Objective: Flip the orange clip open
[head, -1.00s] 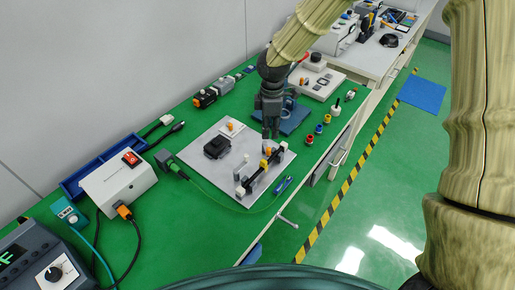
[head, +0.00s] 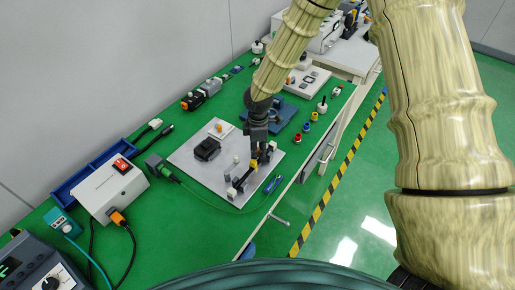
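A light grey board (head: 203,180) lies on the green bench. A dark bar-like fixture (head: 243,178) with pale end blocks stands near its right edge. A small yellow-orange piece (head: 253,164) on that fixture looks like the orange clip; its exact shape is too small to tell. My gripper (head: 260,155) points down over the right end of the fixture, right beside this piece. Its fingers partly cover the fixture, and I cannot tell whether they touch the clip or how far apart they are. Another small orange part (head: 219,127) sits on a white block at the board's back.
A black box-shaped part (head: 207,149) sits on the board. Blue pens (head: 272,184) lie right of it, near the bench edge. A blue plate (head: 283,118) and small coloured pieces (head: 306,127) stand behind my gripper. A white box with a red switch (head: 113,187) stands at left.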

